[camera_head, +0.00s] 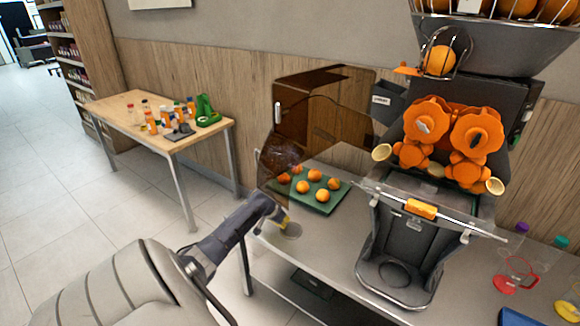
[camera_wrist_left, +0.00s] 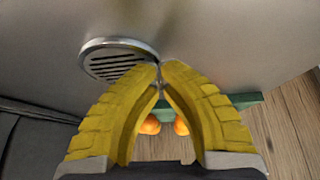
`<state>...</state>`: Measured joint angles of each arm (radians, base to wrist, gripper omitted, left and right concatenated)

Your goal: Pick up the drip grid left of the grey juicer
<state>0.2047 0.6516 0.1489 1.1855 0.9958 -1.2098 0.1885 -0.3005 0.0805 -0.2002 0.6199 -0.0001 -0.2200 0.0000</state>
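The drip grid (camera_wrist_left: 117,62) is a round metal disc with dark slots and a shiny rim, at the upper left of the left wrist view. In the head view the drip grid (camera_head: 291,232) lies on the grey counter, left of the grey juicer (camera_head: 405,245). My left gripper (camera_wrist_left: 161,66) has yellow fingers with the tips together and nothing seen between them. The left fingertip overlaps the grid's right edge in the wrist view; I cannot tell if they touch. In the head view the left gripper (camera_head: 284,218) is just above the grid. My right gripper is not in view.
A green tray (camera_head: 335,204) with several oranges sits behind the grid. A brown transparent cover (camera_head: 325,110) stands open beside the juicer. A red-handled cup (camera_head: 515,275) and bottles are at the right. A wooden table (camera_head: 115,108) stands at the left.

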